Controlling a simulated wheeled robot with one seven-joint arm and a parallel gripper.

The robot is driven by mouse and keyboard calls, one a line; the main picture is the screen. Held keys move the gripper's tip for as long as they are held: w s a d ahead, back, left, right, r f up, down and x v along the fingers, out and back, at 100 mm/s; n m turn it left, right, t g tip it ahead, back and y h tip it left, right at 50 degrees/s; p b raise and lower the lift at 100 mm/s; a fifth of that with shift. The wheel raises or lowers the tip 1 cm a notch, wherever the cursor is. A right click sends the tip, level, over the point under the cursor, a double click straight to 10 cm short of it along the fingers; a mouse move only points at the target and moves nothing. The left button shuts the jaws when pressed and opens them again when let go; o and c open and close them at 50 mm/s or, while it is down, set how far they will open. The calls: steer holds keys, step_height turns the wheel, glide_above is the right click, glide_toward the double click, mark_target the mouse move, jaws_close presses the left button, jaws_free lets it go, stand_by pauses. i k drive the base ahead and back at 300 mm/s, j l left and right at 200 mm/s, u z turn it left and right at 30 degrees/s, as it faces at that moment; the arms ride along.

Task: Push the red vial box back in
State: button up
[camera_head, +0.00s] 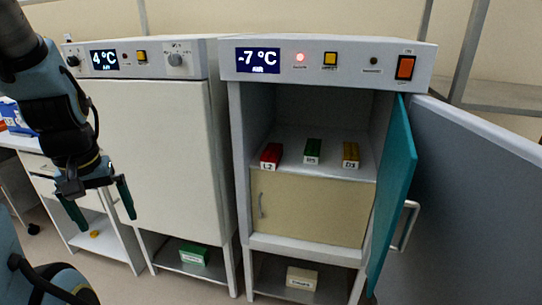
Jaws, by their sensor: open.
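The red vial box (270,153) lies on the inner shelf of the open right-hand cabinet, at the left end of a row of boxes. Its white label reads L2, and its front end is at about the shelf's front edge. A green box (313,147) and a yellow box (351,152) lie to its right, a little further from the edge. My gripper (100,206) is at the left, in front of the closed left cabinet. Its two fingers point down, apart and empty, well away from the red box.
The right cabinet (330,54) shows -7 °C. Its teal-edged door (397,190) stands open at the right. A beige compartment front (308,209) is below the shelf (330,172). The left cabinet (155,150) is shut. Green (194,254) and beige (302,278) boxes lie underneath.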

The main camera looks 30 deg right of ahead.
mark_target(270, 159)
steer(key=i+j+z, duration=0.3)
steer(key=i, duration=0.2)
steer(key=i+j+z, duration=0.3)
steer(key=i, duration=0.15)
steer(key=l, duration=0.1)
